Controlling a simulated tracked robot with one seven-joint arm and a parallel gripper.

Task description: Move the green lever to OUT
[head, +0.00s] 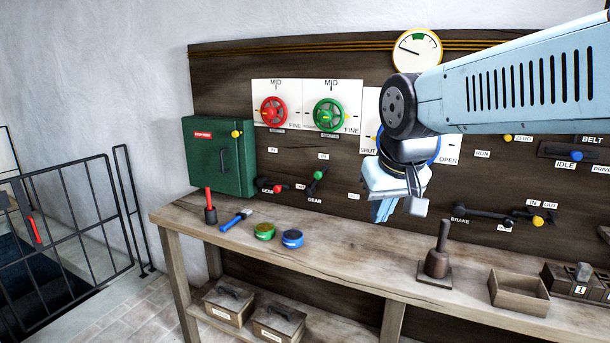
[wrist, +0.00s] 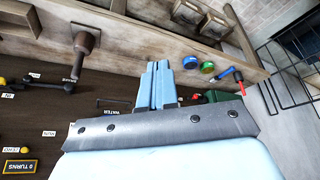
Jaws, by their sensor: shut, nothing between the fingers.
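The green lever (head: 318,175) is on the dark wooden panel in the head view, above a GEAR label. Its green knob points up and slightly right, below an IN label (head: 323,156). A small pale label (head: 353,196) to its lower right is too small to read. My gripper (head: 383,212) is right of the green lever and apart from it, in front of the panel, pointing down. Its fingers also show in the wrist view (wrist: 160,86), closed together and empty. I cannot surely pick out the green lever in the wrist view.
A red-knobbed lever (head: 274,188) sits left of the green one, pointing right. Red (head: 273,112) and green (head: 330,115) handwheels are above. A green cabinet (head: 220,155) is at left. The bench (head: 340,262) below holds tins, tools and a wooden box (head: 518,292).

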